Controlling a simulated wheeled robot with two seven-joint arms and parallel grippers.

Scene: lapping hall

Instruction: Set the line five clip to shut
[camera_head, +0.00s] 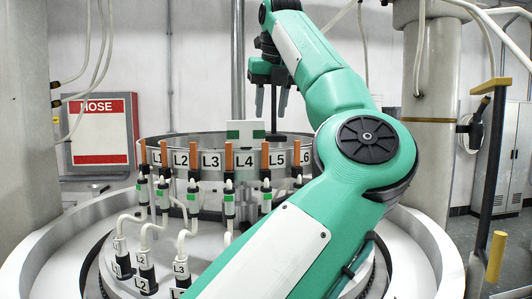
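The line five clip (265,156) is a slim orange upright piece on the front of a grey ring, just left of the L5 label (278,160). A black, white and green hose fitting (266,195) hangs below it. Its orange piece stands upright like its neighbours; I cannot tell from this whether it is open or shut. My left gripper (271,114) points down above the ring, over the L5 area. My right gripper is not in view.
Similar orange clips with L1 to L6 labels line the ring (211,174), close together. A white and green card (245,133) stands behind. White hoses and labelled black plugs (146,279) fill the lower left. My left arm covers the ring's right side.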

